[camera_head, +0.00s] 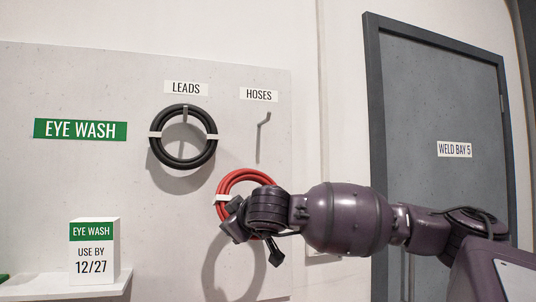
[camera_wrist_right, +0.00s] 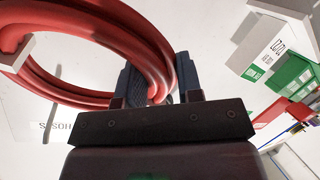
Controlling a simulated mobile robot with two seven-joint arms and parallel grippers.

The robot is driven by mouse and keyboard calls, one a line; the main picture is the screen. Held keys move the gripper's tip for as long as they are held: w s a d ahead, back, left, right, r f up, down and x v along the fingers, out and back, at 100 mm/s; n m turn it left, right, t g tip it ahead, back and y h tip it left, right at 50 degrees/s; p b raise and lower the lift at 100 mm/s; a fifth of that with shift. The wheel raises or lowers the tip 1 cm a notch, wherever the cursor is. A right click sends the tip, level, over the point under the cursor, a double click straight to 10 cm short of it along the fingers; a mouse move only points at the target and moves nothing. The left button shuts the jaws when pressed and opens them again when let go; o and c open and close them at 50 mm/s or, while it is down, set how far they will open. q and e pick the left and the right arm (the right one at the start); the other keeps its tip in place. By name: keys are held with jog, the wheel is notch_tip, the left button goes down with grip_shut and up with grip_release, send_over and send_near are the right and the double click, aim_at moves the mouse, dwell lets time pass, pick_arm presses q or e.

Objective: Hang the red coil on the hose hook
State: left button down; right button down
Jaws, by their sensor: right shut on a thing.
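The red coil (camera_head: 233,182) is held in front of the wall panel by my right gripper (camera_head: 240,217), below the hose hook. It is bound with a white band. In the right wrist view the coil (camera_wrist_right: 110,30) passes between the fingers of the right gripper (camera_wrist_right: 160,85), which is shut on it. The hose hook (camera_head: 261,138) is a bare grey hook under the HOSES label (camera_head: 259,94). The coil's top is below the hook and apart from it. My arm hides the coil's lower right part. My left gripper is not in view.
A black coil (camera_head: 156,153) hangs on the hook under the LEADS label (camera_head: 186,88), left of the hose hook. An EYE WASH box (camera_head: 95,262) stands on a white shelf (camera_head: 60,293) at lower left. A grey door (camera_head: 440,105) is at right.

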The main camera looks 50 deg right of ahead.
jog(key=s+d+r+n+t+y, duration=0.1)
jog(key=s+d+r+n+t, duration=0.15)
jog(key=r, duration=0.75)
jog(key=s+d+r+n+t, duration=0.1)
jog(key=s+d+r+t, duration=0.15)
jog(key=r, duration=0.65)
jog(key=w+d+p, duration=0.1)
jog(key=w, duration=0.1)
jog(key=w+d+p, duration=0.1)
jog(key=w, duration=0.1)
jog(key=w+d+p, duration=0.1)
jog(key=w+d, duration=0.1)
jog(key=w, duration=0.1)
jog(key=shift+w+f, duration=0.1)
jog(key=shift+f, duration=0.05)
jog(key=shift+w+d+p, duration=0.35)
jog(key=shift+w+p, duration=0.15)
jog(key=shift+w, duration=0.05)
jog(key=shift+w+d+p, duration=0.35)
jog(key=shift+w+p, duration=0.15)
jog(key=shift+w, duration=0.05)
jog(key=shift+w+d+f, duration=0.35)
jog(key=shift+w+f, duration=0.25)
jog(key=shift+w, duration=0.1)
jog(key=shift+w+d+f, duration=0.35)
jog(key=shift+w+f, duration=0.25)
jog(key=shift+w, duration=0.05)
